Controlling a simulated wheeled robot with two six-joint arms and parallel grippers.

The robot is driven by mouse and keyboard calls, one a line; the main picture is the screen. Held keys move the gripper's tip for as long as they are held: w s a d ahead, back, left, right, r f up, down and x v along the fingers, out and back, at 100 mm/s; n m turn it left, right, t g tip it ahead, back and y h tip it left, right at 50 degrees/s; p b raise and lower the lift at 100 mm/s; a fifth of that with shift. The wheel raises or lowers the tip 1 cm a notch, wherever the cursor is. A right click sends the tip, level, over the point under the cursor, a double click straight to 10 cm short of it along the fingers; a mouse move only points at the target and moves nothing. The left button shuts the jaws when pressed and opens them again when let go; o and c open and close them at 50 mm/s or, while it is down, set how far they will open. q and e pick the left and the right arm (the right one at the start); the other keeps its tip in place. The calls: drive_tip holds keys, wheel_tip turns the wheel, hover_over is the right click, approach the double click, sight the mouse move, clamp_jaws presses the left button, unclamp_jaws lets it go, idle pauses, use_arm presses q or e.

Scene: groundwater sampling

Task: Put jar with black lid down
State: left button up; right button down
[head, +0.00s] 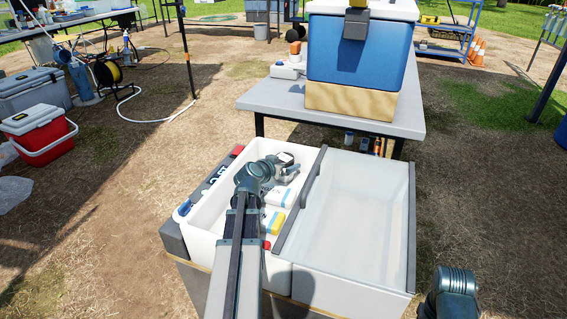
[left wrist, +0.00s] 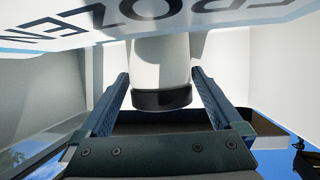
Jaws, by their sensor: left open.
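In the left wrist view a white jar with a black lid (left wrist: 162,99) stands between the two fingers of my left gripper (left wrist: 160,76). The fingers are apart, one on each side of the jar. A narrow gap seems to show on both sides. In the head view my left gripper (head: 287,172) is low inside the left compartment of the white box (head: 208,232). My arm hides part of that compartment, and the jar is not clear there. Whether the jar rests on the floor of the box cannot be told. My right gripper is out of view.
White items with blue and yellow parts (head: 277,222) lie in the left compartment near my arm. A dark divider (head: 302,200) separates it from the empty right compartment (head: 345,225). A grey table (head: 270,98) with a blue cooler (head: 358,52) stands behind. A red cooler (head: 40,133) sits far left.

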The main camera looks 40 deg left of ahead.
use_arm(q)
drive_tip(key=p+v, duration=0.1)
drive_tip(key=v, duration=0.2)
drive_tip(key=p+v, duration=0.2)
drive_tip(key=v, duration=0.2)
drive_tip(key=p+v, duration=0.1)
drive_tip(key=v, duration=0.3)
drive_tip(key=shift+w+r, duration=0.15)
drive_tip(key=shift+r, duration=0.15)
drive_tip(key=shift+s+r+p, duration=0.2)
drive_tip(key=shift+s+p, duration=0.15)
drive_tip(key=shift+s, duration=0.25)
